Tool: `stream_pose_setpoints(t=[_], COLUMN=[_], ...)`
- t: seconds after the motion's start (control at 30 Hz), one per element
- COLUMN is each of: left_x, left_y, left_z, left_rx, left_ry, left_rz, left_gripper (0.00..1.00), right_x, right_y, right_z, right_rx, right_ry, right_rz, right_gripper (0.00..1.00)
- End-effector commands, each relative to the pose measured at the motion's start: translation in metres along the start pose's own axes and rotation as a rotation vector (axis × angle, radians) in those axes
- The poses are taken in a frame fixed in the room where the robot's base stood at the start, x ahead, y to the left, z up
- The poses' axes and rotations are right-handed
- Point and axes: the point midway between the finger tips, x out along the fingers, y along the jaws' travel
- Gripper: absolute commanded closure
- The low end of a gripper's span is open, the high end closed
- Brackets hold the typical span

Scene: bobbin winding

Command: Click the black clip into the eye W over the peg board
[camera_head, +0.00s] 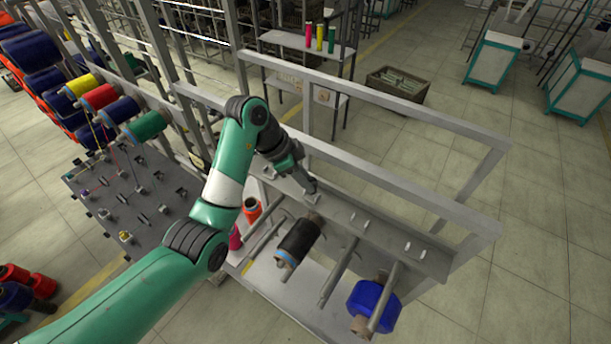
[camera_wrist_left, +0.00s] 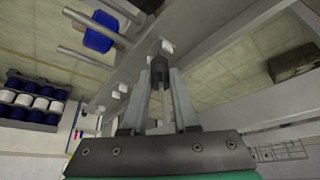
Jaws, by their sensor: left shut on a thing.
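My left gripper (camera_head: 312,192) reaches down to the grey rail (camera_head: 385,228) over the pegs. In the left wrist view its two fingers (camera_wrist_left: 160,85) are shut on the black clip (camera_wrist_left: 160,70). A white eye (camera_wrist_left: 167,46) on the rail shows just past the clip's tip; I cannot tell whether they touch. More white eyes sit along the rail, one (camera_head: 366,218) to the right of the gripper. No letter W is readable. The clip cannot be made out in the head view. My right gripper is not in view.
Below the rail, pegs carry a black bobbin (camera_head: 298,240) and a blue bobbin (camera_head: 375,304). A dark board (camera_head: 120,215) with small fittings lies left, under coloured spools (camera_head: 100,97). Frame bars (camera_head: 400,105) run behind the gripper. The floor beyond is clear around a crate (camera_head: 398,88).

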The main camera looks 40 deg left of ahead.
Motion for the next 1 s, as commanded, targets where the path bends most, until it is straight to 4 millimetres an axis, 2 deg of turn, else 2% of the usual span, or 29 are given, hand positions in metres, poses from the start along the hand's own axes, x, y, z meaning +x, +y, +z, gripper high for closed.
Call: stream_pose_setpoints(t=[0.57, 0.77, 0.8, 0.97, 1.0], left_x=[0.016, 0.015, 0.015, 0.015, 0.015], left_y=[0.000, 0.000, 0.000, 0.000, 0.000], left_z=[0.008, 0.008, 0.008, 0.008, 0.008], left_rx=[0.000, 0.000, 0.000, 0.000, 0.000], left_ry=[-0.001, 0.000, 0.000, 0.000, 0.000], left_rz=[0.001, 0.000, 0.000, 0.000, 0.000], left_gripper=[1.00, 1.00, 0.67, 0.38, 0.37], right_x=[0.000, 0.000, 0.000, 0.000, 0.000], right_y=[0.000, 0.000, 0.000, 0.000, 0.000], right_z=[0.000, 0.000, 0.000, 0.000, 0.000], right_rx=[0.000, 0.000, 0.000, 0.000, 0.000], right_ry=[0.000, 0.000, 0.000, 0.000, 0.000], right_rz=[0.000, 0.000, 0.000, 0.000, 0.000], right_gripper=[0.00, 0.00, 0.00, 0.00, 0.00])
